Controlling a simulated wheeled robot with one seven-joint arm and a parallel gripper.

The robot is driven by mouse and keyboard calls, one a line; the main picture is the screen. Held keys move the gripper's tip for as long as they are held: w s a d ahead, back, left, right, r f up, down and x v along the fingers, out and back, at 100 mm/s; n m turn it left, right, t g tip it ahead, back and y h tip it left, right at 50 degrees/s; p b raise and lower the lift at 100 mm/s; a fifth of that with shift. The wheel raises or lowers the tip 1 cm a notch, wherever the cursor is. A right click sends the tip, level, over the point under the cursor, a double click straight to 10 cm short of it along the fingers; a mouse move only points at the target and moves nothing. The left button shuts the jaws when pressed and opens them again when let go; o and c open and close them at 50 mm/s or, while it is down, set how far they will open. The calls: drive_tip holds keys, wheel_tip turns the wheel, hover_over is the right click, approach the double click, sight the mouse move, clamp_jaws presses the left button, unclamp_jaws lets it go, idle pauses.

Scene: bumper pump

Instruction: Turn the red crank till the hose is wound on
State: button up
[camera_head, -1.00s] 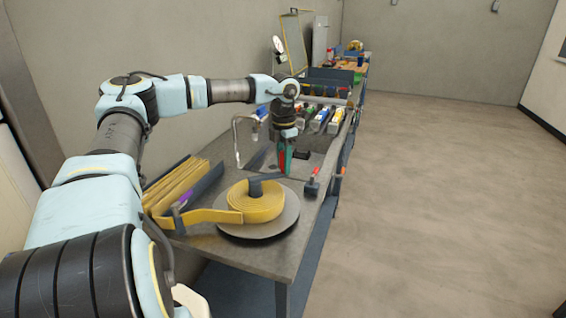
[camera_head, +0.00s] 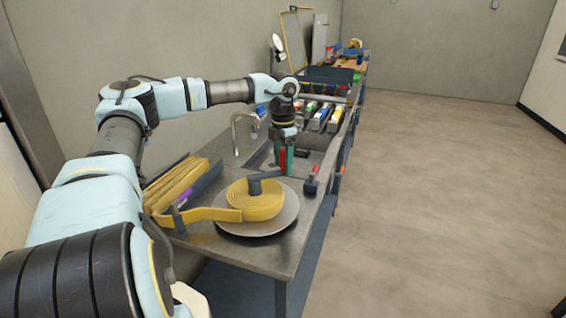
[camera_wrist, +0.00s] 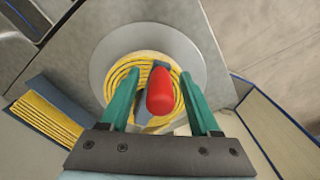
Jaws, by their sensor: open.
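The red crank knob (camera_wrist: 160,92) stands between my gripper's two green fingers (camera_wrist: 161,100) in the wrist view, with a visible gap to each finger. My gripper is open around it. In the head view the knob (camera_head: 283,157) shows partly between the fingers (camera_head: 284,160). The grey crank arm (camera_head: 266,175) runs from the reel's hub toward the right, under my gripper. The yellow hose (camera_head: 256,206) is coiled around the hub on a round grey plate (camera_head: 230,229). A flat length of it runs left to a tray (camera_head: 205,183) holding folded hose.
A small red-handled fitting (camera_head: 312,182) stands at the bench's right edge, beside the reel. A tap (camera_head: 236,135) and a sink are behind. Several coloured bottles (camera_head: 320,117) lie further back. The floor on the right (camera_head: 440,200) is clear.

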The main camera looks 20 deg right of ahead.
drive_tip(key=shift+r, duration=0.15)
wheel_tip(320, 180, up, 10)
drive_tip(key=shift+r, duration=0.25)
idle(0.3)
